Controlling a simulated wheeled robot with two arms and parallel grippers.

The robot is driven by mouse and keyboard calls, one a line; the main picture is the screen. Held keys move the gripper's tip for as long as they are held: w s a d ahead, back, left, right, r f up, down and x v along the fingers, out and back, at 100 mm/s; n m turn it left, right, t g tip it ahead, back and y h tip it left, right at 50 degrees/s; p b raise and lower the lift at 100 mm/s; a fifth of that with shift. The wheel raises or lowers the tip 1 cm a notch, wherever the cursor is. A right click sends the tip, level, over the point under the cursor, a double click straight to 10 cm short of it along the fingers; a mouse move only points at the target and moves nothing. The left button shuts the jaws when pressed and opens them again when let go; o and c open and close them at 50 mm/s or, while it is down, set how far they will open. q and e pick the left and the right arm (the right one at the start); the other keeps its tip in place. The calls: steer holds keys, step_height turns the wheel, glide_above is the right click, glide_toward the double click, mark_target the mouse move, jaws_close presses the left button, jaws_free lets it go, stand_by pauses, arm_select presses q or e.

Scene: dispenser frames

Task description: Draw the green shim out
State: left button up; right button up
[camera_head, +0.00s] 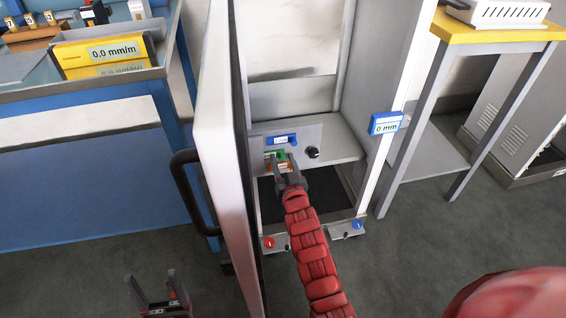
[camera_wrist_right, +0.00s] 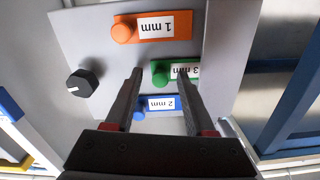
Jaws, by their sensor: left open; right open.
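The green shim (camera_wrist_right: 176,68), labelled 3 mm, sits in the grey panel (camera_wrist_right: 85,38) between the orange 1 mm shim (camera_wrist_right: 160,26) and the blue 2 mm shim (camera_wrist_right: 158,104). In the head view the green shim (camera_head: 281,153) is partly hidden by my right gripper (camera_head: 283,163). That gripper is open; in the right wrist view its fingertips (camera_wrist_right: 160,76) appear either side of the green shim's round knob. I cannot tell whether they touch it. My left gripper (camera_head: 160,297) is open and empty, low at the left outside the cabinet.
A black knob (camera_wrist_right: 79,86) is on the panel beside the shims. The open cabinet door (camera_head: 213,130) stands left of my right arm. A blue bench (camera_head: 80,160) is at left, a yellow-topped stand (camera_head: 500,33) at right. A small display (camera_head: 386,123) reads 0 mm.

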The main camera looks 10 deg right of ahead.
jaws_close()
stand_by(0.3)
stand_by(1.2)
